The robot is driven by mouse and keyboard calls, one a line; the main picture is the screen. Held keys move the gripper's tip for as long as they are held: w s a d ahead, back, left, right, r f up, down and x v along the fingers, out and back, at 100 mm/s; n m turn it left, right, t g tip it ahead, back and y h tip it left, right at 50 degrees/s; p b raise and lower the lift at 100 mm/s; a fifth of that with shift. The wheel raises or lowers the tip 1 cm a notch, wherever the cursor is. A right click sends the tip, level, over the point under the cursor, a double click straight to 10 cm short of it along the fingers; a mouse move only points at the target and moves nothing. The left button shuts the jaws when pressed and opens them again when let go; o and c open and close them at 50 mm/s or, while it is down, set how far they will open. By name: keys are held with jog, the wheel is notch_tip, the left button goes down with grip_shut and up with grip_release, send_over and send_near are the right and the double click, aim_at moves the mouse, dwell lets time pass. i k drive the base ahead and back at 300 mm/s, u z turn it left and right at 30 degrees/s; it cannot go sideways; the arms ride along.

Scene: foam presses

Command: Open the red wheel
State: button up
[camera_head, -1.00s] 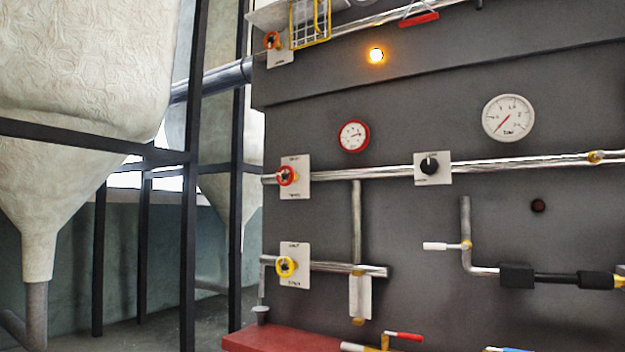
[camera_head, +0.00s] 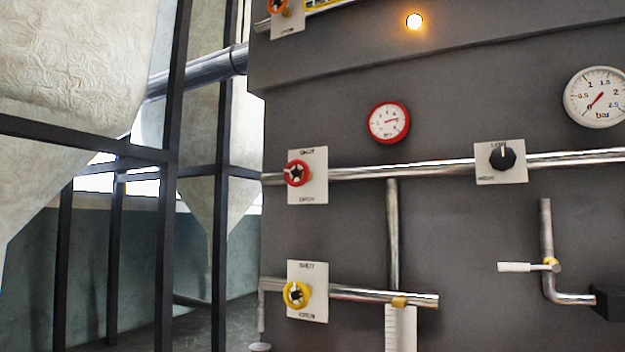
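The red wheel (camera_head: 297,173) is a small round handwheel on a white label plate (camera_head: 315,190), on the left part of the dark grey panel. It sits at the left end of an upper chrome pipe (camera_head: 430,169). A yellow wheel (camera_head: 296,294) on a similar plate is below it. An orange-red wheel (camera_head: 279,6) is at the top edge, partly cut off. My gripper is not in view.
A red-rimmed gauge (camera_head: 388,122), a white gauge (camera_head: 597,97), a black knob (camera_head: 503,158) and a white-handled valve (camera_head: 515,267) are on the panel (camera_head: 470,230). Black frame posts (camera_head: 175,200) and pale hoppers (camera_head: 70,60) stand at left. An orange lamp (camera_head: 414,21) glows above.

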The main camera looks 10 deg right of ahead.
aim_at(296, 173)
jog(key=u, duration=0.35)
jog(key=i, duration=0.9)
jog(key=u, duration=0.6)
